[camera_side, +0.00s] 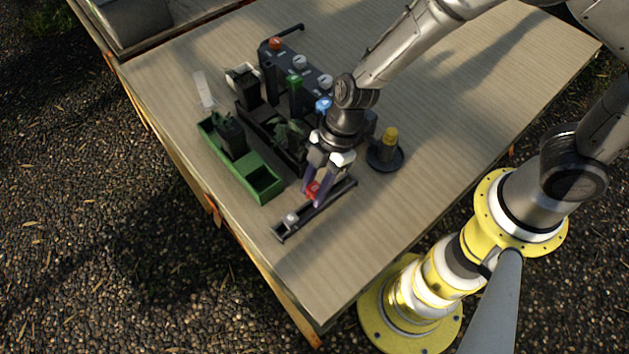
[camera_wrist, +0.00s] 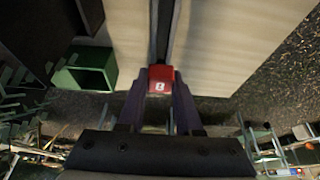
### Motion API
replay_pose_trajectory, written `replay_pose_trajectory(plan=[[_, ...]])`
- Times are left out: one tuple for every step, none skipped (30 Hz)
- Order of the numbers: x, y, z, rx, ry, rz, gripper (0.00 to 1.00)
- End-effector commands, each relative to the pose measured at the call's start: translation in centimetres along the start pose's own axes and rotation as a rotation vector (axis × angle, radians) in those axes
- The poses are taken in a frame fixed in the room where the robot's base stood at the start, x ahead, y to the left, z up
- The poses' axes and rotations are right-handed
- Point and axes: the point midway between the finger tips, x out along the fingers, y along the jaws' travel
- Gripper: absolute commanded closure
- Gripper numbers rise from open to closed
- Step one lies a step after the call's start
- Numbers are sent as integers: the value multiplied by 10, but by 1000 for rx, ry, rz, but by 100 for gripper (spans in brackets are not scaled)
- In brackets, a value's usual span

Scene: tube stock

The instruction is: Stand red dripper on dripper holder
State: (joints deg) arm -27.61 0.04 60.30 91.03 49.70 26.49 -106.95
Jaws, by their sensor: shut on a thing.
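The red dripper (camera_side: 312,189) is small and shows red between the fingertips of my gripper (camera_side: 315,193) in the side view. In the wrist view its red end with a white mark (camera_wrist: 161,78) sits between both fingers. My gripper is shut on it, pointing down over a long narrow black rail (camera_side: 332,196). I cannot tell whether the dripper touches the rail. Which of the dark fixtures is the dripper holder is not clear.
A green two-part tray (camera_side: 265,197) lies left of my gripper, one compartment empty. Behind are dark racks and a grey panel (camera_side: 310,78) with coloured caps. A yellow-topped item (camera_side: 390,138) stands on a round black base at right. The table's front is clear.

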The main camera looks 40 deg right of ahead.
Motion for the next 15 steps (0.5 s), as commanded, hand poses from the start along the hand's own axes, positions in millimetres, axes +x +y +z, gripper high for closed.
replay_pose_trajectory(plan=[[2, 0, 1, 1, -1, -1, 100], [4, 0, 2, 1, -1, -1, 100], [5, 0, 2, 1, -1, -1, 100], [6, 0, 3, 0, 0, -1, 100], [8, 0, 3, 0, 0, -1, 100], [9, 0, 4, 1, 0, -1, 100], [10, 0, 4, 1, 0, -1, 100], [12, 0, 5, 1, 0, -1, 100], [13, 0, 6, 0, 0, -1, 100], [15, 0, 6, 0, 0, -1, 100], [16, 0, 7, 1, -1, -1, 100], [18, 0, 8, 1, -1, -1, 100], [19, 0, 8, 1, -1, -1, 100], [20, 0, 9, 1, -1, -1, 100], [22, 0, 9, 0, 0, 0, 100]])
